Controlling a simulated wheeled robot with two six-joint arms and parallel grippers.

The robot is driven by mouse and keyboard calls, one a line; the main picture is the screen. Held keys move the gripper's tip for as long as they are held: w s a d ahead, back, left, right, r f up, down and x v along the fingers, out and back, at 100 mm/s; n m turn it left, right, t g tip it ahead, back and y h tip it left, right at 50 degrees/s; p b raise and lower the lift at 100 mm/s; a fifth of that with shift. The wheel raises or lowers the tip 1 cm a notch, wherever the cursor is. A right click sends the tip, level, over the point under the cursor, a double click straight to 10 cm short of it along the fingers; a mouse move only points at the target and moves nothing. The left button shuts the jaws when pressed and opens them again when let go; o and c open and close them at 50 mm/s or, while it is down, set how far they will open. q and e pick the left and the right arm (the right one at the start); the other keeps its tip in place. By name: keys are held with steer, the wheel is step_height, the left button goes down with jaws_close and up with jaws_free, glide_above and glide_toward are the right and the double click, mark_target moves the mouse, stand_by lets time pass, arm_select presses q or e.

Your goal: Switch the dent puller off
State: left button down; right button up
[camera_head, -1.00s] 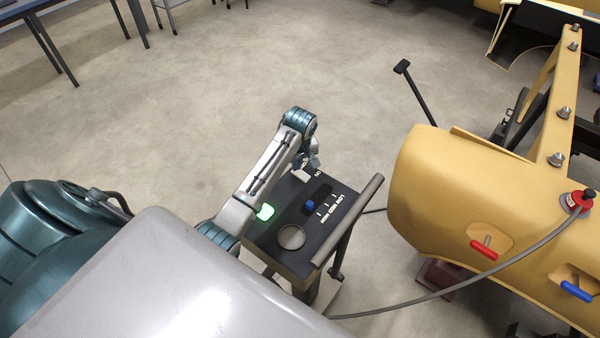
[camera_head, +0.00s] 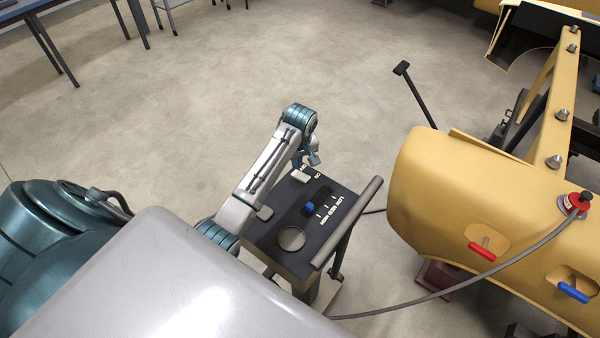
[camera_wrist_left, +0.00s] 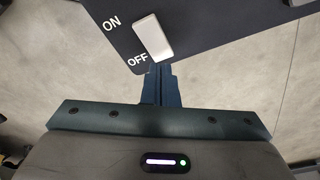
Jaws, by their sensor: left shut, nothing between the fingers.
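The dent puller's cart has a dark control panel (camera_head: 272,236) on top. Its white rocker switch (camera_head: 300,176) is at the panel's far end and also shows in the left wrist view (camera_wrist_left: 153,37), between the ON and OFF labels. The lamp (camera_head: 265,213) on the panel is grey and unlit. My left gripper (camera_head: 314,158) is shut and empty, just past the switch's far end. In the wrist view its fingertips (camera_wrist_left: 161,70) are close to the switch's OFF end; I cannot tell whether they touch it. My right gripper is out of view.
A blue knob (camera_head: 309,208) and a round dial (camera_head: 291,238) are also on the panel. A rail handle (camera_head: 350,220) runs along its right side. A cable runs to a red puller head (camera_head: 577,204) on the yellow body panel (camera_head: 440,190). Open floor lies beyond.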

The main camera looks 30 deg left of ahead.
mark_target(296, 173)
arm_select(q)
step_height(296, 173, up, 4)
steer(key=shift+r, duration=0.1)
stand_by(0.4)
stand_by(0.4)
